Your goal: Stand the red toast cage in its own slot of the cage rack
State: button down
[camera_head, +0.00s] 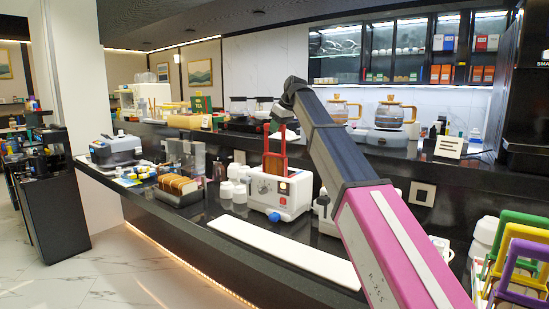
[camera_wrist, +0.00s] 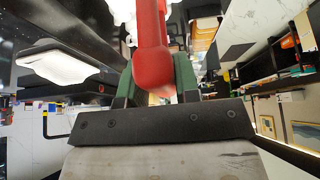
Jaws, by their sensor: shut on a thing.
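The red toast cage (camera_head: 264,143) hangs upright from my gripper (camera_head: 284,114) in the head view, over a white toaster (camera_head: 266,194). A brown slice shows inside the cage. The cage's lower end meets the toaster's top; I cannot tell whether it is in the slot or just behind it. In the wrist view, the red handle (camera_wrist: 152,62) sits between the green fingers of my gripper (camera_wrist: 156,78), which is shut on it. Green (camera_head: 515,219), yellow (camera_head: 497,247) and purple (camera_head: 513,254) cages stand at the lower right; their rack is mostly cut off, and no red slot is visible.
A long white board (camera_head: 285,250) lies along the counter's front edge. A toast holder with slices (camera_head: 178,186) stands left of the toaster, with white jars (camera_head: 226,190) between. Another white appliance is partly hidden behind my arm. Glass kettles (camera_head: 391,113) stand on the raised shelf behind.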

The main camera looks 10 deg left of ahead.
jog(key=shift+r, duration=3.25)
jog(key=shift+s, duration=0.1)
